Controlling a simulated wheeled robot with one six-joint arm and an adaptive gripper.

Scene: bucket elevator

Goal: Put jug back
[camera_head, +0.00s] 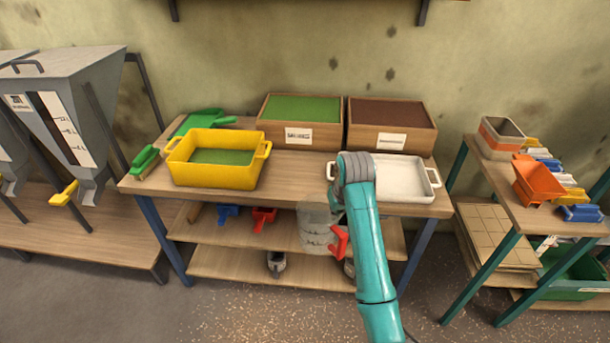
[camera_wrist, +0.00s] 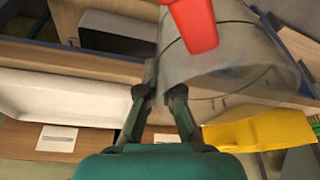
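The jug (camera_head: 316,230) is clear, with a red handle (camera_head: 341,243). In the head view it is in front of the table's edge and lower shelves, left of my arm. In the wrist view the jug (camera_wrist: 235,62) fills the upper right, its red handle (camera_wrist: 193,22) at the top. My gripper (camera_wrist: 158,82) has its fingers close together at the jug's near edge and appears to pinch its wall; the exact contact is unclear. In the head view my gripper (camera_head: 334,197) is partly hidden by my own arm.
A yellow tub (camera_head: 215,172) with green material and a white tray (camera_head: 408,180) stand on the table. Behind them are a green-filled box (camera_head: 300,120) and a brown-filled box (camera_head: 391,123). Scoops hang below, above a small metal cup (camera_head: 276,262). A tool table (camera_head: 545,190) is right.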

